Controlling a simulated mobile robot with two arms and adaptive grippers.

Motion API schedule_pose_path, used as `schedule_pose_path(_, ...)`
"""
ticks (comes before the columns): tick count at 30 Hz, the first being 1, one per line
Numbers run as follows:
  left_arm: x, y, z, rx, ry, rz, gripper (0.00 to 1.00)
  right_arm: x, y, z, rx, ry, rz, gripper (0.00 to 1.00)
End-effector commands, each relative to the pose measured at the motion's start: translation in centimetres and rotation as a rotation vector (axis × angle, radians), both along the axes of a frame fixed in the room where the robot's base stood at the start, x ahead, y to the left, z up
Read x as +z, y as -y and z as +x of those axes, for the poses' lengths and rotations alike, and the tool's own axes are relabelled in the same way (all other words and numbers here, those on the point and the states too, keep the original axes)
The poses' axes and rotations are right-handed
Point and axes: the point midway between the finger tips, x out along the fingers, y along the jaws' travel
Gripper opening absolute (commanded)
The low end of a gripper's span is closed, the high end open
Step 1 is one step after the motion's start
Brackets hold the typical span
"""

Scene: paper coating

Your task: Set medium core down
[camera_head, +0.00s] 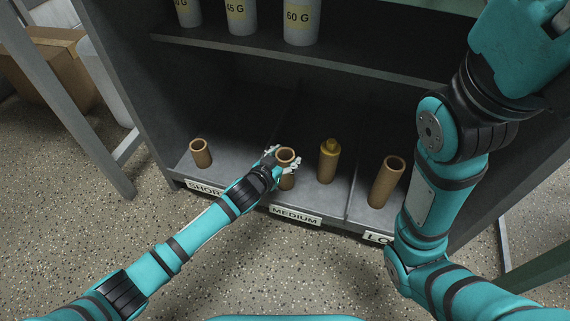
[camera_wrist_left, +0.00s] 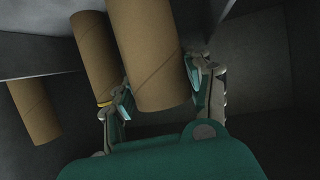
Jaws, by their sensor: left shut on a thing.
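My left gripper (camera_head: 282,164) is shut around a brown cardboard core (camera_head: 288,172) in the bottom shelf's section with the "MEDIUM" label (camera_head: 295,216). The core stands roughly upright near the shelf's front edge; I cannot tell whether its base touches the shelf. In the left wrist view the held core (camera_wrist_left: 147,50) sits between the fingers of the left gripper (camera_wrist_left: 155,95). A core with a yellow top (camera_head: 328,162) stands just to its right, also in the medium section. My right arm is at the right; its gripper is not in view.
A short core (camera_head: 200,155) stands in the left section, and a taller core (camera_head: 386,184) in the right section near my right arm. Low dividers separate the sections. The upper shelf (camera_head: 300,60) with white labelled containers (camera_head: 241,16) overhangs. Bare shelf lies behind the cores.

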Motion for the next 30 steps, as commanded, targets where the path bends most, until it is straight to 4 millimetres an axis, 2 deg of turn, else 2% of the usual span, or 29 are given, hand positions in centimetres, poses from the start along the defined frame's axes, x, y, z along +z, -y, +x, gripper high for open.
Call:
schedule_pose_path(13, -0.61, 0.05, 0.0, 0.0, 0.001, -0.002, 0.0, 0.07, -0.03, -0.46, -0.001, 0.013, -0.001, 0.4)
schedule_pose_path(14, -0.59, 0.03, 0.0, 0.0, 0.001, 0.0, 0.53, 0.14, -0.04, -0.49, -0.001, 0.014, -0.002, 0.4)
schedule_pose_path(18, -0.56, 0.03, -0.01, 0.0, 0.001, 0.0, 0.71, 0.16, -0.06, -0.48, -0.001, 0.014, -0.002, 0.4)
schedule_pose_path(19, -0.57, 0.03, -0.02, 0.0, 0.001, 0.0, 0.74, 0.16, -0.06, -0.48, -0.001, 0.013, -0.002, 0.4)
schedule_pose_path(30, 0.02, -0.16, -0.31, 0.0, 0.0, 0.001, 0.74, 0.69, -0.03, -0.57, -0.001, 0.018, -0.001, 0.4)
